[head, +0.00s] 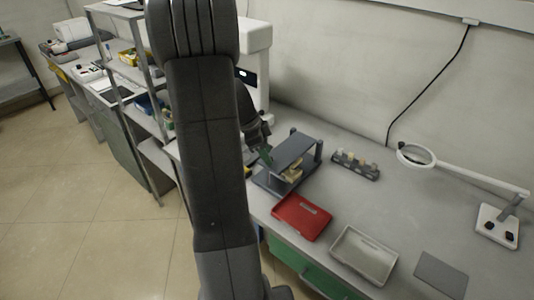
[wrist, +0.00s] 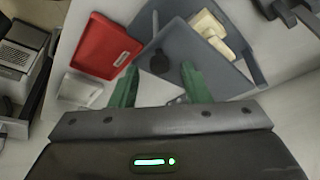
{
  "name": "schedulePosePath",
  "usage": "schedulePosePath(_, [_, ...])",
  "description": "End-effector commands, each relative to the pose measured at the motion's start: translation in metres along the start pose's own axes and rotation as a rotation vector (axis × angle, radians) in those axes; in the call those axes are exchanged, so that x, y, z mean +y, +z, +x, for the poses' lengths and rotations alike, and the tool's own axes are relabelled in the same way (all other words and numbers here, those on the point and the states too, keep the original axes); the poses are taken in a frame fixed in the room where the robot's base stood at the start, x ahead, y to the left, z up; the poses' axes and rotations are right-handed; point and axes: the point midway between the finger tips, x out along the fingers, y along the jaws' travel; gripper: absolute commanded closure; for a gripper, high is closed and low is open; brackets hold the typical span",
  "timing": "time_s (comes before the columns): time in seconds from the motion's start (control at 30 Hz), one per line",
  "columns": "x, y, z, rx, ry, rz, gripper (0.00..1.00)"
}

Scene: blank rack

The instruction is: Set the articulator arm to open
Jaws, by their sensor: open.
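The articulator (head: 295,149) stands on the bench, a grey frame with a flat upper plate above a base plate. A cream block sits between the plates (head: 294,172). In the wrist view the articulator (wrist: 178,48) lies beyond my fingers, with the cream block (wrist: 212,27) at its upper right and a dark round knob-like part ahead of the finger gap. My gripper (wrist: 163,86) has two green fingers spread wide, with nothing held between them. In the head view my gripper (head: 264,152) is at the articulator's left side, partly hidden by my arm. Contact cannot be told.
A red tray (head: 302,217) lies just in front of the articulator, and a pale tray (head: 363,255) is right of it. A small rack with cream pieces (head: 355,166) stands behind right. A ring magnifier lamp (head: 417,155) and a grey mat (head: 440,274) are farther right.

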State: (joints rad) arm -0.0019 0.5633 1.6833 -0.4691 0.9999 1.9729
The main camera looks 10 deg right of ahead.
Motion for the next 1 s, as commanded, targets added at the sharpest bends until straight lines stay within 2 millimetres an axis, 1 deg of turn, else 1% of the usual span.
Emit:
schedulePosePath(0.03, [0.0006, -0.0004, 0.0050, 0.000, 0.003, 0.000, 0.57])
schedulePosePath(0.13, [0.0003, -0.0002, 0.0100, -0.001, 0.001, 0.001, 0.57])
schedulePosePath(0.43, [0.0001, 0.0001, 0.0119, -0.001, 0.000, 0.001, 0.57])
schedulePosePath(0.57, [0.0002, 0.0001, 0.0118, -0.001, 0.000, 0.001, 0.83])
schedulePosePath(0.6, [0.0001, 0.0001, 0.0117, -0.001, 0.000, 0.001, 0.91])
schedulePosePath(0.63, [0.0001, 0.0001, 0.0117, -0.001, 0.000, 0.000, 0.97])
schedulePosePath(0.67, [0.0001, 0.0001, 0.0117, -0.001, 0.000, 0.000, 1.00])
schedulePosePath(0.87, [0.0006, -0.0004, 0.0111, -0.002, 0.000, 0.000, 1.00])
schedulePosePath(1.0, [0.0043, -0.0033, 0.0082, -0.009, 0.008, -0.003, 1.00])
